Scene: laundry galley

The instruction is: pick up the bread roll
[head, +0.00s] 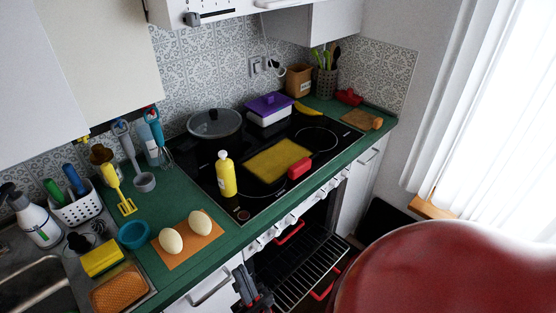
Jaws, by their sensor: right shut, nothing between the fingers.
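Two pale, rounded, roll-like things lie on an orange board on the green counter: a front one (171,241) and a rear one (199,222). I cannot tell for sure whether either is the bread roll. A flat brown thing (362,119) lies at the counter's far right end. My right gripper (254,285) is low at the bottom centre, in front of the cabinet and beside the open oven. It is shut and empty, below and to the right of the pale things, apart from them. My left gripper is not in view.
The oven (310,270) below the hob stands open with its rack showing. A yellow bottle (226,176) and a lidded pan (215,124) stand on the hob. A blue bowl (133,235) is left of the board. A large red rounded surface fills the lower right.

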